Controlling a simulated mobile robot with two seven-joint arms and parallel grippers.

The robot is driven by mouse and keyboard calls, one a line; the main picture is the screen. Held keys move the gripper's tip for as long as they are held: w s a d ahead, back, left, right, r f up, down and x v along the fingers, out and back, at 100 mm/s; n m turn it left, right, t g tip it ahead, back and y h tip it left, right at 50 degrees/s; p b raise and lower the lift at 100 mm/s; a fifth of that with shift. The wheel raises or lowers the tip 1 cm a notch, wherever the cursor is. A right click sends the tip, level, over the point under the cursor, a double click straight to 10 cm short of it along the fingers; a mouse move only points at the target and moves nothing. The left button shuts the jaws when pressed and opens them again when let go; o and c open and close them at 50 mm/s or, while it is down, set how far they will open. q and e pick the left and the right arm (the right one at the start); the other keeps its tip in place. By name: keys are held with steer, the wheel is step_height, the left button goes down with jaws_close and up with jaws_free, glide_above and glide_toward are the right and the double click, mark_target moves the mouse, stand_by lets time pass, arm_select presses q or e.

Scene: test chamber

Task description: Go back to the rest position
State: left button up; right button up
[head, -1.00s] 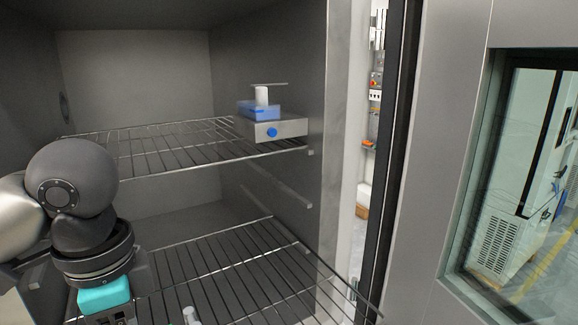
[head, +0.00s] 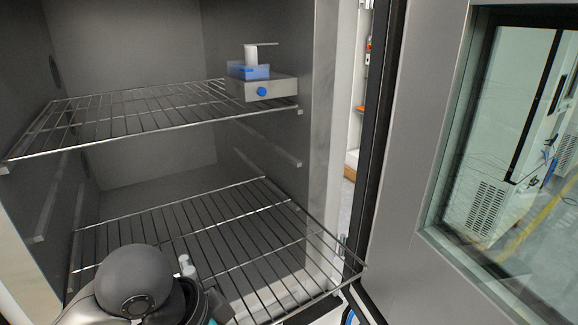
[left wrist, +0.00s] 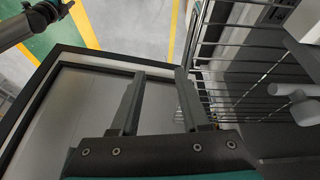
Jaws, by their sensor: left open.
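My left arm shows at the bottom of the head view in front of the lower wire rack (head: 235,235), with its gripper mostly hidden behind the dark rounded joint. In the left wrist view the left gripper (left wrist: 160,75) has its two fingers apart and nothing between them. A dark arm end with a teal part, which looks like my right gripper (left wrist: 50,10), is at the upper left of that view. Its fingers cannot be made out.
The upper rack (head: 130,115) bears a grey device (head: 262,88) with a blue knob. A small white object (head: 187,265) stands at the lower rack beside my arm. The open chamber door (head: 425,130) is at the right. The wrist view shows rack wires close right of the fingers.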

arm_select(q)
steer(key=s+a+f+n+t+y, duration=0.1)
steer(key=s+a+f+n+y, duration=0.1)
steer(key=s+a+f+n, duration=0.35)
steer(key=s+a+f+n+y, duration=0.2)
steer(key=s+a+f+n, duration=0.1)
steer(key=s+f, duration=0.4)
step_height(320, 180, down, 35)
steer(key=g+b, duration=0.1)
steer(key=b, duration=1.1)
steer(key=s+a+f+b, duration=0.1)
steer(key=s+f+b, duration=0.4)
steer(key=f, duration=0.6)
steer(key=s+a+f+g+b, duration=0.1)
steer(key=s+f+b, duration=0.3)
steer(key=s+f, duration=0.6)
step_height(320, 180, down, 2)
steer(key=shift+s+a+f+b, duration=0.2)
steer(key=shift+s+a+b, duration=0.05)
steer(key=shift+a+b, duration=0.1)
steer(key=shift+m, duration=0.25)
